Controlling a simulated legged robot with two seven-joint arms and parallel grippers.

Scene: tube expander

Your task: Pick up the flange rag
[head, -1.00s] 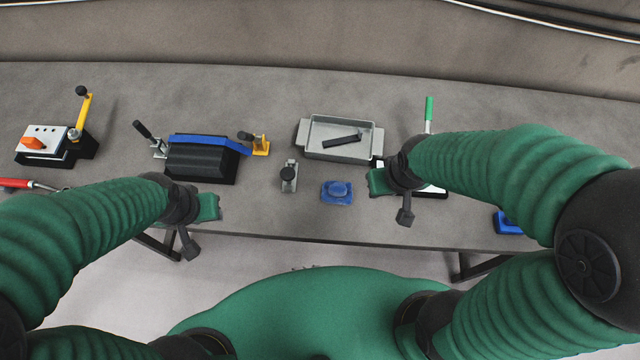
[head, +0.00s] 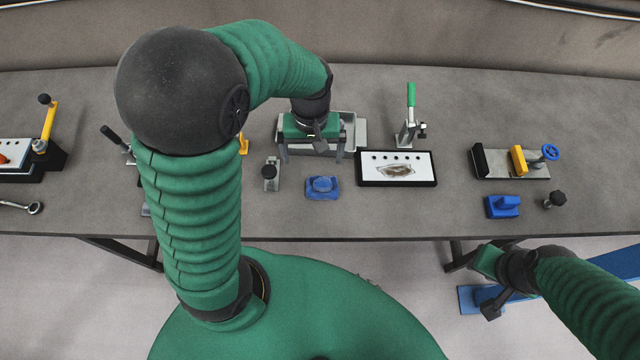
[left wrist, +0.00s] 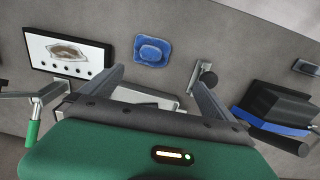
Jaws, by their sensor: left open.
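A blue, cloth-like piece, which looks like the flange rag (head: 322,187), lies crumpled on the table near its front edge. It also shows in the left wrist view (left wrist: 154,51), beyond the fingertips. My left gripper (head: 312,157) points down over the grey tray, just behind the rag in the head view. Its two fingers (left wrist: 157,74) are spread apart with nothing between them, and it is clear of the rag. My right gripper (head: 490,268) hangs off the table's front edge at the lower right; its fingers are too unclear to judge.
The grey tray (head: 358,135) is partly hidden behind my left gripper. A small clamp with a black knob (head: 269,177) stands left of the rag, a black-framed white board (head: 397,168) right of it. A blue block (head: 503,206) is farther right. The table (head: 370,218) is bare before the rag.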

